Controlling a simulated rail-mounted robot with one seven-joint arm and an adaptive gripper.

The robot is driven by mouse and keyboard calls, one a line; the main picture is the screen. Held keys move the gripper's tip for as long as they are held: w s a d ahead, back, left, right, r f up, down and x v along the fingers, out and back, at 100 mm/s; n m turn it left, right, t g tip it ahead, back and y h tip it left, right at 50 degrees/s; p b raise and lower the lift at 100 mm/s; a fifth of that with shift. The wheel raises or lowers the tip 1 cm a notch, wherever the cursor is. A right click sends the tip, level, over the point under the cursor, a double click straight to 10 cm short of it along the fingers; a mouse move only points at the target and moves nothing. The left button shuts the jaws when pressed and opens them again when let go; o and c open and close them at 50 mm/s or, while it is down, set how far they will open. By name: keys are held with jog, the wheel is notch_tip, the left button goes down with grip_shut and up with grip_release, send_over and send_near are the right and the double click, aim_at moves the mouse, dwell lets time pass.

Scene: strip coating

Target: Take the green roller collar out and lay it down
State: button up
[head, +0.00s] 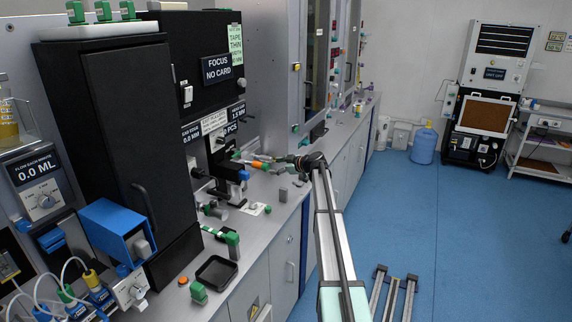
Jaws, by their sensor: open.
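My arm reaches up from the bottom centre, and my gripper (242,159) points left over the counter, beside the small coating device (229,178) under the black housing. The gripper is small in this view; I take it as open. A small green piece (236,155) shows right at its fingertips. It may be the green roller collar, but I cannot tell for certain, nor whether the fingers touch it. Another green part (232,240) sits on a fitting nearer on the counter. What lies between the fingers is too small to make out.
A black tray (215,271) lies on the counter (256,234), with a green block (198,292) and an orange button (183,281) nearby. A tall black cabinet (125,140) rises at left.

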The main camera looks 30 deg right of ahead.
aim_at(268, 166)
jog(key=p+x, duration=0.1)
jog(key=x, duration=0.6)
jog(key=shift+a+r, duration=0.1)
grip_shut()
